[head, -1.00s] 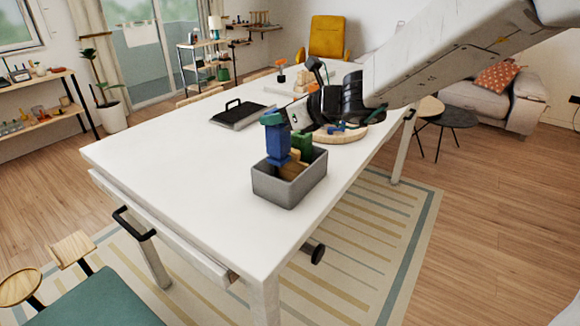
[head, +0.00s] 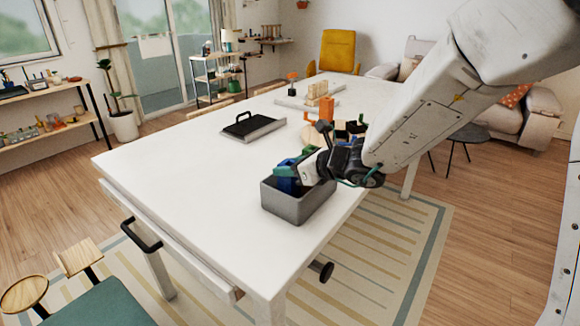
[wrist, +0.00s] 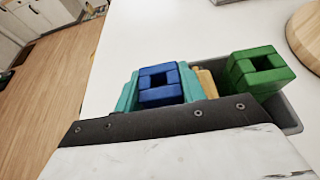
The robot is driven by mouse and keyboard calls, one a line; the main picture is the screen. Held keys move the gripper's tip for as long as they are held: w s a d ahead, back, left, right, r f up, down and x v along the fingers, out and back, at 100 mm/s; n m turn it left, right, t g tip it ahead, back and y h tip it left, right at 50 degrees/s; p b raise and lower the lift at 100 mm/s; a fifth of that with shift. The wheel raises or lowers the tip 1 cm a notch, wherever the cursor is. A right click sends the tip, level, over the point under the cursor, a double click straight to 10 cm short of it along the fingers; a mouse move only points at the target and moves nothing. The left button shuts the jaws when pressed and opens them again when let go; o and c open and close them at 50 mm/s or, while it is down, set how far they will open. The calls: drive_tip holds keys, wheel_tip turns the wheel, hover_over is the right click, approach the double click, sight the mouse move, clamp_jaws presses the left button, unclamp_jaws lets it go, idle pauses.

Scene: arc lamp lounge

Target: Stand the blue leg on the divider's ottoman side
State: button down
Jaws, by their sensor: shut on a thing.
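The blue leg (wrist: 162,85) is a square, hollow-ended block between the teal fingers of my gripper (wrist: 160,92) in the wrist view. My gripper is shut on it. In the head view, my gripper (head: 284,172) is at the left part of the grey box (head: 283,208), with the blue leg (head: 287,184) largely hidden behind the rim and fingers. A green leg (wrist: 260,68) stands beside it in the wrist view. A low pale bar (head: 292,104) lies across the far table; I cannot tell whether it is the divider. I cannot identify the ottoman.
A black tray with a handle (head: 252,130) lies mid-table. An orange block (head: 326,107) and pale wooden blocks (head: 320,91) stand farther back. A round wooden board (wrist: 306,36) is near the box. The table's left part (head: 180,165) is clear.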

drive_tip(key=shift+f, duration=0.2)
drive_tip(key=c, duration=1.1)
unclamp_jaws()
drive_tip(key=shift+r, duration=0.1)
